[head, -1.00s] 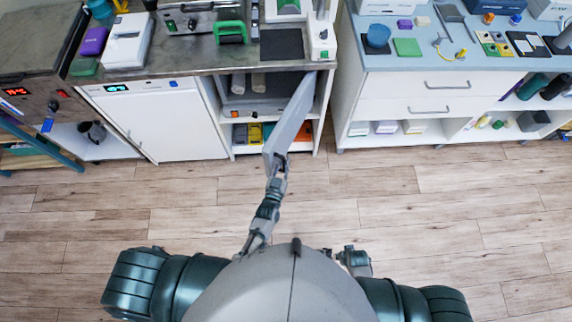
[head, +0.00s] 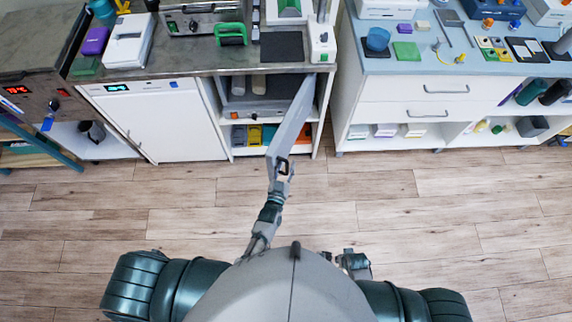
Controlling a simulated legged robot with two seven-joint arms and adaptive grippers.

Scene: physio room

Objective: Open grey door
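The grey door (head: 291,123) stands swung open from the cabinet (head: 323,112) under the counter. It is hinged on the right side of the opening and its free edge points toward me. My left gripper (head: 282,168) is at the near free edge of the door, touching or very close to it. The fingers are small here, and I cannot tell whether they are closed on the door. My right gripper (head: 354,262) is low beside my body, away from the door, and its fingers are not clear.
Inside the cabinet is a grey appliance (head: 262,106) above a shelf with yellow and dark boxes. A white cabinet front (head: 160,125) stands to the left and a white drawer unit (head: 420,95) to the right. The wood floor (head: 400,200) before them is clear.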

